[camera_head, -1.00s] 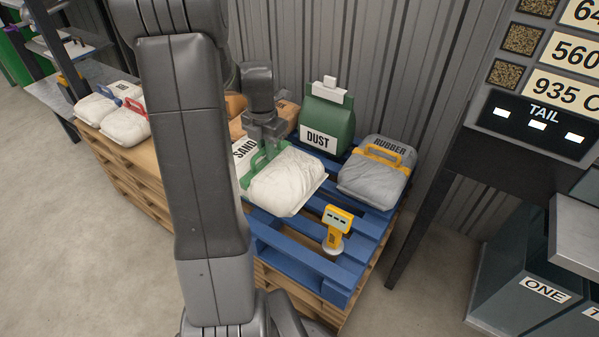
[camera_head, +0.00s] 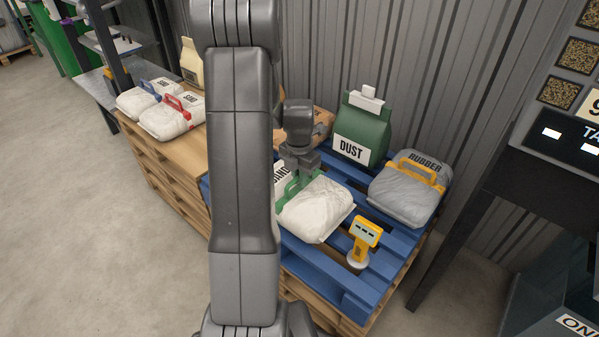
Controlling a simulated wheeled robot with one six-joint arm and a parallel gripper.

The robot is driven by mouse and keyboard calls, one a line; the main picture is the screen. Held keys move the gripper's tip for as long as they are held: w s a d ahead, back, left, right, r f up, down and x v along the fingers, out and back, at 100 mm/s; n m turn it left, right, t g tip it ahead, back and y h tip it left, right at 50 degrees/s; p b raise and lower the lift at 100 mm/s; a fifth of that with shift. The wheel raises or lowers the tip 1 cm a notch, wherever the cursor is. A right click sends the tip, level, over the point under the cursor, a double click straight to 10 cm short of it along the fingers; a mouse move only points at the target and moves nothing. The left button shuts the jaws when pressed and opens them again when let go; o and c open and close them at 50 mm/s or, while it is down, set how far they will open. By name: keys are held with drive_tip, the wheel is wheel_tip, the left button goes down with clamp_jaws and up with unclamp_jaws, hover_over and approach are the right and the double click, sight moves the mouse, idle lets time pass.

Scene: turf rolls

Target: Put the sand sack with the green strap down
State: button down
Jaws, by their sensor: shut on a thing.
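The white sand sack with the green strap (camera_head: 318,210) is at the blue pallet (camera_head: 330,268), right of my arm. Its left side and part of its SAND label are hidden behind my arm. My gripper (camera_head: 299,178) is over the sack and shut on its green strap (camera_head: 291,190). The sack looks level; I cannot tell whether it rests on the slats or hangs just above them.
A green DUST bag (camera_head: 358,130) stands behind the sack. A grey RUBBER sack with a yellow strap (camera_head: 408,190) lies to the right. A yellow handheld device (camera_head: 364,240) stands in front. Sacks with a red strap (camera_head: 167,120) and a blue strap (camera_head: 138,97) lie at left.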

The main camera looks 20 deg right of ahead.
drive_tip(key=shift+w+f, duration=0.1)
drive_tip(key=shift+f, duration=0.45)
drive_tip(key=c, duration=1.5)
unclamp_jaws()
drive_tip(key=shift+f, duration=0.1)
drive_tip(key=shift+o, duration=0.2)
wheel_tip(320, 180, up, 12)
drive_tip(key=p, duration=0.2)
drive_tip(key=shift+f+b, duration=0.7)
drive_tip(key=shift+f, duration=3.55)
